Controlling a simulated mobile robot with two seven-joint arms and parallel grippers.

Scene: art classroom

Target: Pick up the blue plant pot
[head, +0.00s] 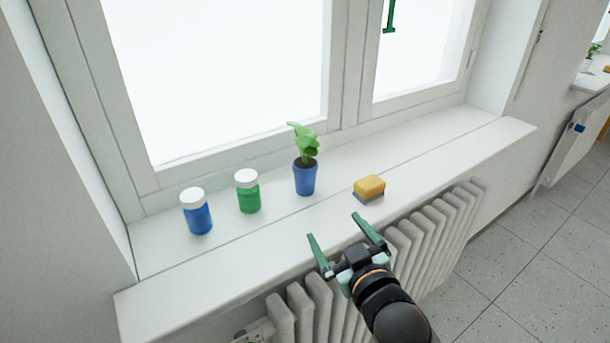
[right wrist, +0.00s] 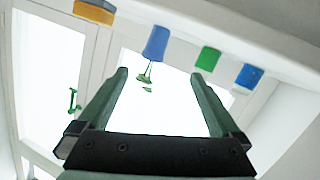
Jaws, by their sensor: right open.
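The blue plant pot (head: 305,181) with a green leafy plant stands upright on the white windowsill in the head view. It also shows in the right wrist view (right wrist: 156,43), upside down in the picture, between and beyond the fingertips. My right gripper (head: 341,229) is open and empty. It is at the front edge of the sill, in front of the pot and apart from it. My left gripper is not in view.
A yellow sponge (head: 369,187) lies just right of the pot. A green jar (head: 248,194) and a blue jar (head: 197,215), both with white lids, stand to its left. The window (head: 220,80) is behind. A radiator (head: 420,240) is below the sill (head: 450,151), whose right part is clear.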

